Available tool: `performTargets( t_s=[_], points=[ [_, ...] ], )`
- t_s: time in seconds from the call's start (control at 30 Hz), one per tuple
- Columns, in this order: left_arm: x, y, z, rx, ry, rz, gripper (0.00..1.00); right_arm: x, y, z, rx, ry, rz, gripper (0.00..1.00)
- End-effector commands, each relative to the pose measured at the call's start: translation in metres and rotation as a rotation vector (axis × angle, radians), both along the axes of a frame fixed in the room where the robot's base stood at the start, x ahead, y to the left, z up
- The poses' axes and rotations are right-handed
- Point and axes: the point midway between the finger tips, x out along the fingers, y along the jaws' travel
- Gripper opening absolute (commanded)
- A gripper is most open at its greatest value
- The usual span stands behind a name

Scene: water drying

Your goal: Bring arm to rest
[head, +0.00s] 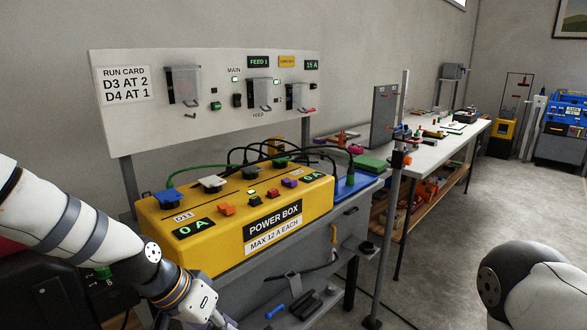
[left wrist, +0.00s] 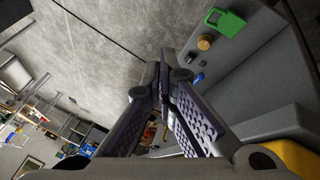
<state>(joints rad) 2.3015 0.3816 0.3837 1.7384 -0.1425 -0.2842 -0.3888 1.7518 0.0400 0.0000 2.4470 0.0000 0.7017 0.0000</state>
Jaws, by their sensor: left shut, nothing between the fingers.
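My left arm (head: 120,255) comes in from the left in the head view, with its wrist low in front of the yellow power box. The left gripper is mostly cut off at the bottom edge there. In the left wrist view the left gripper (left wrist: 163,72) is shut, its two fingers meeting with nothing held. It is clear of the grey bench surface (left wrist: 235,95) beside it. Part of my right arm (head: 530,285) shows at the lower right of the head view. The right gripper is out of the picture.
The power box (head: 290,225) stands on the bench with plugs and cables on top. A panel (head: 135,125) with a run card is behind it. An upright pole (head: 388,220) stands right of the box. A white table (head: 455,137) is farther right. Open floor (head: 470,215) lies at right.

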Motion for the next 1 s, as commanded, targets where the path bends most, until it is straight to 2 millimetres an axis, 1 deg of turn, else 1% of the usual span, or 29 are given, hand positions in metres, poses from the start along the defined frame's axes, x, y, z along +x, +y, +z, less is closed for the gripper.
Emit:
performTargets(
  t_s=[0.03,0.07,0.1,0.17,0.2,0.23,0.27,0.3,0.4,0.5,0.6,1.0],
  points=[
    [-0.036,0.000,-0.039,0.028,0.073,0.030,0.00,-0.001,0.000,0.001,0.000,0.002,0.000,0.00],
    [-0.056,0.002,-0.060,0.046,0.110,0.055,0.00,-0.001,0.000,0.001,0.000,0.003,0.000,0.00],
    [-0.087,0.005,-0.087,0.073,0.161,0.091,0.00,-0.002,0.000,0.001,0.000,0.004,0.000,0.00],
    [-0.136,0.014,-0.120,0.119,0.232,0.142,0.00,-0.002,0.000,0.002,0.000,0.004,0.000,0.00],
    [-0.170,0.022,-0.138,0.155,0.276,0.177,0.00,-0.002,0.000,0.002,0.000,0.004,0.000,0.00],
    [-0.196,0.030,-0.150,0.184,0.309,0.203,0.00,-0.002,0.000,0.002,0.000,0.004,0.000,0.00],
    [-0.222,0.037,-0.158,0.213,0.338,0.227,0.00,-0.002,0.000,0.002,0.000,0.003,0.000,0.00],
    [-0.255,0.048,-0.166,0.254,0.373,0.256,0.00,-0.001,0.000,0.001,0.000,0.003,0.000,0.00],
    [-0.322,0.074,-0.172,0.346,0.435,0.313,0.00,-0.001,0.000,0.001,0.000,0.002,0.000,0.00],
    [-0.362,0.092,-0.167,0.411,0.464,0.348,0.00,-0.001,0.000,0.002,0.000,0.002,0.000,0.00],
    [-0.378,0.101,-0.163,0.440,0.472,0.361,0.00,-0.001,0.000,0.002,0.000,0.002,0.000,0.00],
    [-0.379,0.102,-0.163,0.443,0.472,0.364,0.00,-0.001,0.000,0.002,0.000,0.003,0.000,0.00]
  ],
)
